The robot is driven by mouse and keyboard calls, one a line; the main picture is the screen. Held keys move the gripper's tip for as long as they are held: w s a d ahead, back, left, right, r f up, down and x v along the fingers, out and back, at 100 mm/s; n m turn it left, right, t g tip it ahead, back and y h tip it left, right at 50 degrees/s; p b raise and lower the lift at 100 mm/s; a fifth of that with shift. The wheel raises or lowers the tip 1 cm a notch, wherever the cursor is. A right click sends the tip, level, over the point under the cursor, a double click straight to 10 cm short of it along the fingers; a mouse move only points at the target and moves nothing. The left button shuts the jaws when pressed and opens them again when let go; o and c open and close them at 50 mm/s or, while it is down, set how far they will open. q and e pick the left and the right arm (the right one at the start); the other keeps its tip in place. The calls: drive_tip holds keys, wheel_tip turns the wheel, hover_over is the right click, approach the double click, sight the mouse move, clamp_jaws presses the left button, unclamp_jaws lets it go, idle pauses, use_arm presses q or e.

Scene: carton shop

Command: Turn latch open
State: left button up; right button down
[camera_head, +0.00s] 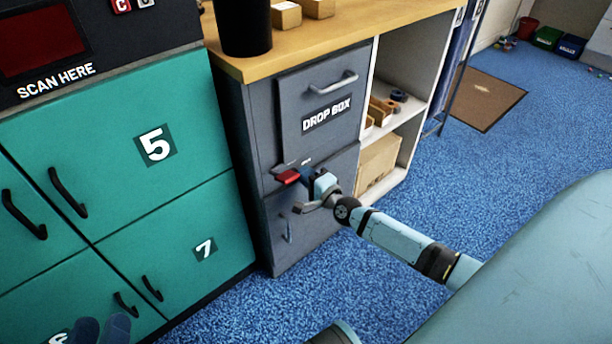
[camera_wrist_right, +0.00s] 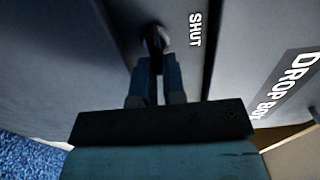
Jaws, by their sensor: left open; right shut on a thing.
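The grey drop box cabinet (camera_head: 318,92) stands at the end of the wooden counter. My right gripper (camera_head: 303,177) is at its front, between the upper and lower doors, shut on the dark latch (camera_wrist_right: 154,38). A red part (camera_head: 287,177) shows just left of the fingertips in the head view. In the wrist view the right gripper's fingers (camera_wrist_right: 158,68) close around the latch, hiding part of it. The word SHUT (camera_wrist_right: 195,30) is printed beside it. My left gripper (camera_head: 101,328) is open and empty at the bottom left, in front of the teal lockers.
Teal lockers (camera_head: 95,135) with black handles stand left of the cabinet. The upper drop box door has a silver handle (camera_head: 334,82); the lower has another (camera_head: 288,228). Open shelves (camera_head: 402,125) with boxes are to the right. The blue carpet (camera_head: 470,165) beyond is mostly clear.

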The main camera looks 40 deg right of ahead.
use_arm(q)
drive_tip(key=shift+r, duration=0.1)
use_arm(e)
drive_tip(key=c, duration=1.2)
unclamp_jaws()
use_arm(q)
drive_tip(key=shift+n+t, duration=0.3)
drive_tip(key=shift+t, duration=0.6)
wheel_tip(320, 180, up, 5)
drive_tip(key=p, duration=0.3)
drive_tip(key=shift+a+f, duration=0.15)
drive_tip(key=shift+f, duration=0.05)
use_arm(e)
drive_tip(key=s+d, duration=0.1)
drive_tip(key=s, duration=1.2)
drive_tip(key=shift+s, duration=0.4)
